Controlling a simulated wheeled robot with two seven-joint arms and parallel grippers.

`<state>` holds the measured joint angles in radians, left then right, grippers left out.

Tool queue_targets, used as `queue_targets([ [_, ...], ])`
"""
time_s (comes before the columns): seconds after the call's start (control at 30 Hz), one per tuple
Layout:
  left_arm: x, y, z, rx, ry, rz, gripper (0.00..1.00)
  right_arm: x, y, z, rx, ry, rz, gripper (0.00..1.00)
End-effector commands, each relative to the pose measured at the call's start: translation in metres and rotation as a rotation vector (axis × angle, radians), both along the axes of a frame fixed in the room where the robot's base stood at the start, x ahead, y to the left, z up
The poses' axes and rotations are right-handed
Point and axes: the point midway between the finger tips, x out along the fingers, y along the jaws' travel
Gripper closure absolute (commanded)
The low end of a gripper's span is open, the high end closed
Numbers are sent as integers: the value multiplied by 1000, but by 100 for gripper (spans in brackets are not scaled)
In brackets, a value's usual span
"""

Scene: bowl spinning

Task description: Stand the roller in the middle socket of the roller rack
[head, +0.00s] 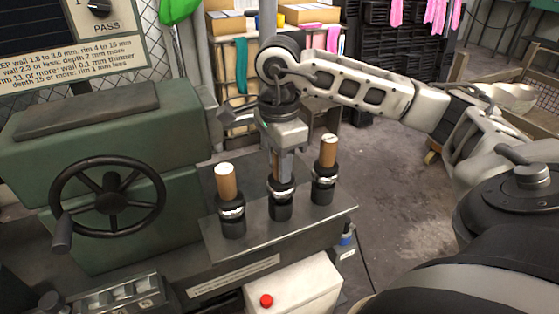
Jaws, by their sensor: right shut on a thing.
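The roller rack (258,232) is a grey metal plate with three dark sockets in a slanting row. My right gripper (281,178) comes down from above over the middle socket (281,209). It is shut on the roller (275,160), of which a strip of brown wooden handle shows beside the fingers. The roller looks upright and in line with the middle socket; whether it rests fully in it is hard to tell. My left gripper is out of view.
Wooden-handled rollers stand upright in the left (226,183) and right (328,152) sockets, close beside my gripper. A green machine with a black handwheel (107,196) stands at left. A white box with a red button (266,300) is in front. Open floor lies right of the rack.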

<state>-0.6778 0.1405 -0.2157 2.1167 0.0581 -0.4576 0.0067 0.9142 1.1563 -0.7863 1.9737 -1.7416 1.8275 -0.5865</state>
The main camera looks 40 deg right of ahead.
Motion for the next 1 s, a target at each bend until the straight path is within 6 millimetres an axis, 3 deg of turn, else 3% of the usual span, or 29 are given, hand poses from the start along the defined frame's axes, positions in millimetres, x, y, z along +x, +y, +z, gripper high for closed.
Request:
queue_targets([
  [0.3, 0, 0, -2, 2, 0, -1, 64, 0, 1, -1, 1, -2, 0, 100],
  [0.33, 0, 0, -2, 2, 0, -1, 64, 0, 1, -1, 1, -2, 0, 64],
  [0.4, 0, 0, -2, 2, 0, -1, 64, 0, 1, -1, 1, -2, 0, 45],
  [0.8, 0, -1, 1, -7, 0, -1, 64, 0, 1, -2, 1, 0, 1, 44],
  [1.0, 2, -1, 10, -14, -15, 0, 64, 2, 1, 37, 3, -9, 1, 44],
])
